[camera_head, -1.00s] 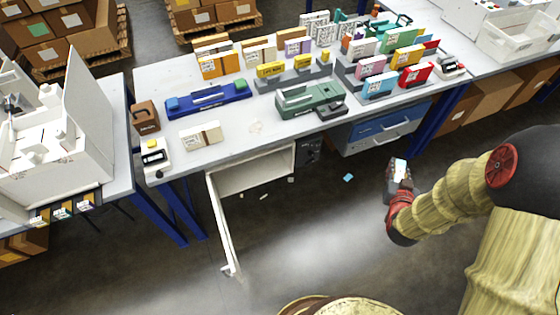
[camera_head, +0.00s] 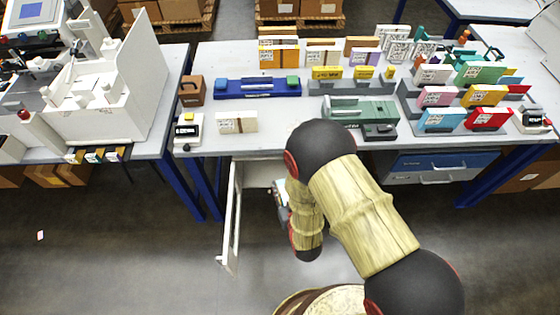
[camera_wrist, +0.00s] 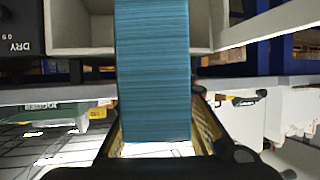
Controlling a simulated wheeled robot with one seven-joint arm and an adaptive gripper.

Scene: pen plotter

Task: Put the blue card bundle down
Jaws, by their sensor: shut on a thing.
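The blue card bundle (camera_wrist: 153,70) is a thick stack with fine layered edges, upright in the middle of the wrist view. My gripper (camera_wrist: 160,138) is shut on its lower part, with a finger on each side. In the head view my gripper (camera_head: 281,195) is in front of the bench, by the open cabinet under it. My own arm hides most of it there, and I cannot make out the bundle in that view.
The cabinet's white door (camera_head: 232,215) stands open toward me, left of my gripper. The cabinet opening (camera_wrist: 80,28) shows behind the bundle. The bench top (camera_head: 275,128) holds a blue tool (camera_head: 257,87), a green machine (camera_head: 350,108) and several coloured card blocks. A blue drawer unit (camera_head: 430,165) is to the right.

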